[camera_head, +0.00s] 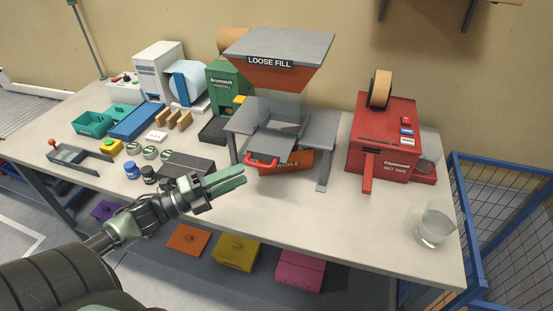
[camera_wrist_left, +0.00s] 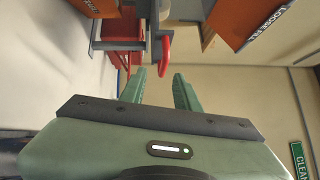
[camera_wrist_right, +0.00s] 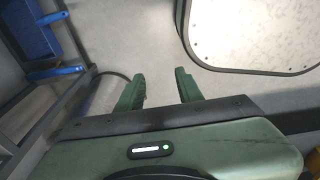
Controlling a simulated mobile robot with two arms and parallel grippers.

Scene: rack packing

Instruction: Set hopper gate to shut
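The loose-fill hopper (camera_head: 278,60) stands at the back of the table on a grey stand (camera_head: 318,150). Its gate, a grey plate (camera_head: 274,145) with a red handle (camera_head: 262,162), sticks out at the front of the stand. The red handle also shows in the left wrist view (camera_wrist_left: 165,52), ahead of the fingers. An orange box (camera_head: 298,160) marked FRAGILE sits under the gate, partly hidden. My left gripper (camera_head: 226,181) is open and empty, in front of and left of the handle, not touching it. My right gripper (camera_wrist_right: 158,90) is open and empty, seen only in its wrist view, over the floor.
A red tape machine (camera_head: 385,135) and a glass beaker (camera_head: 434,228) stand on the right. A dark flat block (camera_head: 188,165), jars (camera_head: 148,174) and teal bins (camera_head: 92,122) are on the left. The table front between hopper and beaker is clear. A blue cage (camera_head: 500,220) stands at right.

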